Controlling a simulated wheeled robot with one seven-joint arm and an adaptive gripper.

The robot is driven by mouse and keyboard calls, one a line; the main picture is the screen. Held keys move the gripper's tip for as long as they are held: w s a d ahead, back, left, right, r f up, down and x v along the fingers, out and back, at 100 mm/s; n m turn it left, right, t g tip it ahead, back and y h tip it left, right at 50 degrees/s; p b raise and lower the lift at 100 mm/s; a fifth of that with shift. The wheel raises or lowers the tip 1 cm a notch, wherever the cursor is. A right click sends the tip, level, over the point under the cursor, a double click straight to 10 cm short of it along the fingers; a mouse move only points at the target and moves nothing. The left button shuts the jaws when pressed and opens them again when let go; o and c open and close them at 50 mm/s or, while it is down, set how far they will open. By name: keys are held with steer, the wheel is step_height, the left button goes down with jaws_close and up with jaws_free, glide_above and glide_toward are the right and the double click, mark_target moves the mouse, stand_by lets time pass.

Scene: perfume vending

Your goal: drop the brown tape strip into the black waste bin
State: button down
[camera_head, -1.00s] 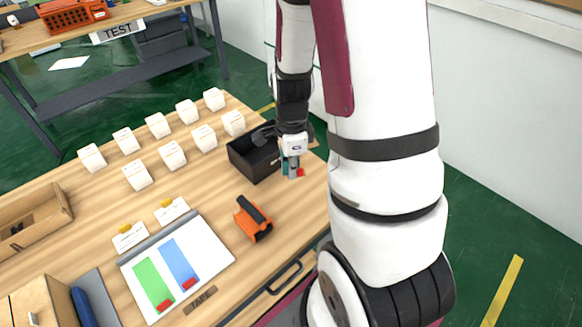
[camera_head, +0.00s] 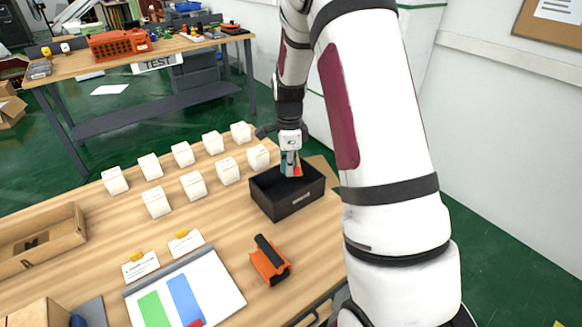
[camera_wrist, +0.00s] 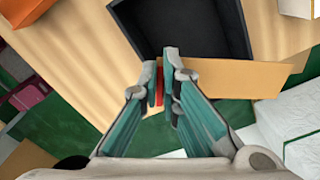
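The black waste bin (camera_head: 283,205) is an open box at the far right of the wooden table. My gripper (camera_head: 291,172) points down over it in the head view. In the wrist view my gripper (camera_wrist: 161,60) has its teal-padded fingers close together, with a narrow strip of red between them. A small red-orange piece (camera_head: 298,168) shows at the fingertips in the head view. It resembles the red tabs on the other strips. It appears to be the end of the tape strip; its brown length is hidden. The bin's dark interior (camera_wrist: 185,25) lies beyond the fingertips.
Several white boxes (camera_head: 193,186) stand in rows left of the bin. An orange-and-black tape dispenser (camera_head: 270,262) is in front of it. A white board (camera_head: 215,285) holds green and blue strips. A tan flat piece (camera_head: 328,170) lies behind the bin, against its far side.

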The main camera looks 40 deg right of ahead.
steer(key=shift+f+b, duration=0.55)
steer(key=shift+f, duration=1.55)
steer(key=c, duration=1.7)
jaws_free()
step_height(320, 180, up, 12)
steer(key=shift+r, duration=0.1)
